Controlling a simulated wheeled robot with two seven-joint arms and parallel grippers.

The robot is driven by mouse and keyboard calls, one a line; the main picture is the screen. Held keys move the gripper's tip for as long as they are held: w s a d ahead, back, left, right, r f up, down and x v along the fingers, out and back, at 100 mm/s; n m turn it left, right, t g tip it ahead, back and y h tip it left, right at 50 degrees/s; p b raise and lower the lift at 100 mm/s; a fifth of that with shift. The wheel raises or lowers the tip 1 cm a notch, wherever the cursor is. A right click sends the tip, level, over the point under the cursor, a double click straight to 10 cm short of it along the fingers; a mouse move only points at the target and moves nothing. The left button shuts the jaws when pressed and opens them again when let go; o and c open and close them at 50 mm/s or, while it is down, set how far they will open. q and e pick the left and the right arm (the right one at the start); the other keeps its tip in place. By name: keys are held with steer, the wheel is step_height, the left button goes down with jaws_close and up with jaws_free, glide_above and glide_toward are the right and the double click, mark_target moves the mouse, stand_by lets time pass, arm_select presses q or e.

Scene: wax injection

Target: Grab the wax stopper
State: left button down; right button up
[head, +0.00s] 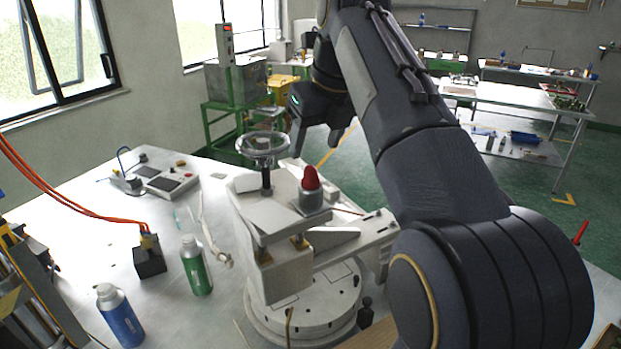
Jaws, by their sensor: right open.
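A red, rounded, pointed piece (311,179), which looks like the wax stopper, stands upright in a short grey metal cylinder (312,200) on the white machine's top plate. My right gripper (318,127) hangs above and behind it, apart from it, with open, empty fingers pointing down. My left gripper is not in view.
The white machine (285,265) sits on a round base. A green bottle (195,265), a blue bottle (120,316) and a control box (167,179) are on the table's left side.

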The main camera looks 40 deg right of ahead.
mark_target(311, 168)
steer(key=x, duration=0.7)
steer(key=shift+d+f, duration=0.25)
steer(key=shift+f, duration=0.1)
steer(key=c, duration=1)
